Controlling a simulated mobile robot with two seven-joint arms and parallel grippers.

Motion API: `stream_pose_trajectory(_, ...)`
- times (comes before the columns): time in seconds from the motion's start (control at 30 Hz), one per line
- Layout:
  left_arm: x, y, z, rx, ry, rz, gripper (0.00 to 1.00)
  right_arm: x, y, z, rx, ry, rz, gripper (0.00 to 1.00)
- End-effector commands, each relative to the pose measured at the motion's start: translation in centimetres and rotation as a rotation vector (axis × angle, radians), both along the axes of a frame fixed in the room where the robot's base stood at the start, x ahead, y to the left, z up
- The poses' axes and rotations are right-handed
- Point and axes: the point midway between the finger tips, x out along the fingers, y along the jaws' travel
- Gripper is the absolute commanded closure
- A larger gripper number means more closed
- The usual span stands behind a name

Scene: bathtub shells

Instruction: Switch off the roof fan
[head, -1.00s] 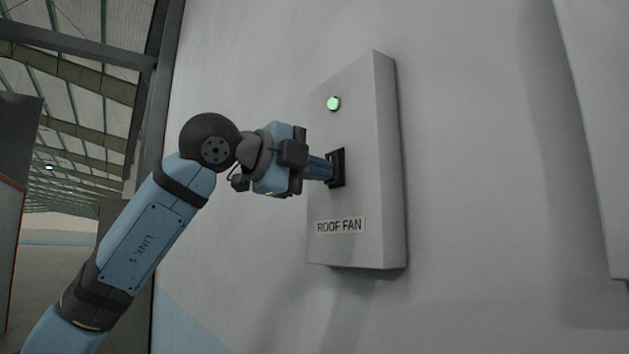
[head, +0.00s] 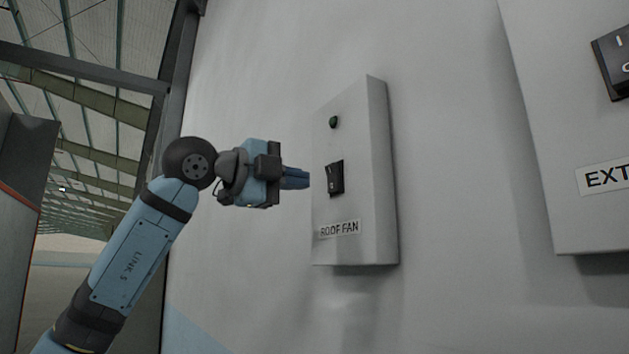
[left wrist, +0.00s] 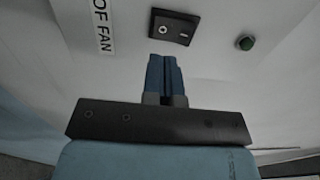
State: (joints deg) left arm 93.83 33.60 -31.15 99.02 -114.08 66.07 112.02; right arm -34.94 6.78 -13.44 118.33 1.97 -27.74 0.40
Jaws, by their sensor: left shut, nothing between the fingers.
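The roof fan box (head: 352,240) is a grey panel on the wall, with a "ROOF FAN" label (head: 339,229) low on it. Its black rocker switch (head: 336,179) is in the middle, and the round lamp (head: 333,122) above is dark green and unlit. My left gripper (head: 307,179) is shut and empty, just left of the switch and apart from it. The left wrist view shows the fingertips (left wrist: 164,58) below the switch (left wrist: 173,27), with the dark lamp (left wrist: 245,42) to the right. My right gripper is not in view.
Another grey box (head: 560,215) is on the wall at right, with a black switch (head: 613,62) and a label starting "EXT" (head: 606,177), cut off by the picture edge. Bare wall lies between the boxes. An open hall shows at far left.

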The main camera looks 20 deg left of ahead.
Motion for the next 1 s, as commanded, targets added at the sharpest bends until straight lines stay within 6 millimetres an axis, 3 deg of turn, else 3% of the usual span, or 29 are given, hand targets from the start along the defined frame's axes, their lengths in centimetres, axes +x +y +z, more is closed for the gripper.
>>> stream_pose_trajectory(0.2,-4.2,3.3,-0.9,0.001,-0.006,0.002,1.00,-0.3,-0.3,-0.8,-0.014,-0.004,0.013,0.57)
stream_pose_trajectory(0.4,-6.5,5.0,-1.1,0.001,-0.005,0.001,1.00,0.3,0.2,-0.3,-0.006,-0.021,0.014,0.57)
stream_pose_trajectory(1.0,-7.2,5.5,-1.2,0.000,-0.004,0.000,1.00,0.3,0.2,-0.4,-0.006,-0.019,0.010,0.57)
